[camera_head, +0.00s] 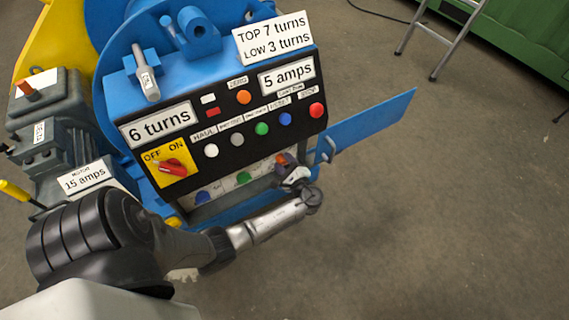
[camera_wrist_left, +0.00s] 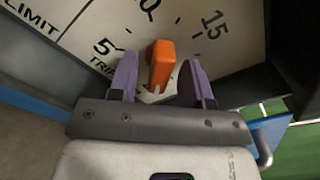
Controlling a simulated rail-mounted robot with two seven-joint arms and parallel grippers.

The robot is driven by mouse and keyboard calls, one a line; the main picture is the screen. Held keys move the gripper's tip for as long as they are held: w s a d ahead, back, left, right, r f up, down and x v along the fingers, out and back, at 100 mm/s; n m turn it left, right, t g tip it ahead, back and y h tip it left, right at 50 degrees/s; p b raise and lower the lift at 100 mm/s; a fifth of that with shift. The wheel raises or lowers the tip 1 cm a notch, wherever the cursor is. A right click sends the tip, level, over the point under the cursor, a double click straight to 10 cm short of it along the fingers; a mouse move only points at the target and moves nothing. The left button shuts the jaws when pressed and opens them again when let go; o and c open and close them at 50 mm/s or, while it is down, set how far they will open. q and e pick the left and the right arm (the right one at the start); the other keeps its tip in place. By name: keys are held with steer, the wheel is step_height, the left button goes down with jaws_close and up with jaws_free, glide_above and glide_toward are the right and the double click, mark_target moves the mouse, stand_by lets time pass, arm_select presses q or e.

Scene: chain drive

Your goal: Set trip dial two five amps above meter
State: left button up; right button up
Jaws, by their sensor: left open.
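The trip dial's orange knob (camera_head: 281,159) is at the right end of the panel's lower recess. In the left wrist view the knob (camera_wrist_left: 160,62) stands on a pale scale (camera_wrist_left: 185,18) marked 5 and 15, with a partly cut-off number between. My left gripper (camera_head: 289,171) is at the dial. Its two purple fingers (camera_wrist_left: 160,82) are open, one on each side of the knob, with gaps showing. Which mark the knob points to is not clear. A sign reading 5 amps (camera_head: 287,76) is at the panel's upper right. My right gripper is not in view.
A blue door (camera_head: 370,128) stands open to the right of the recess. The panel has several coloured buttons and a red OFF/ON switch (camera_head: 172,167). A motor label (camera_head: 85,181) reads 15 amps. The floor at right is clear up to a ladder (camera_head: 437,45).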

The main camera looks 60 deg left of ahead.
arm_select(q)
jaws_close()
stand_by(0.5)
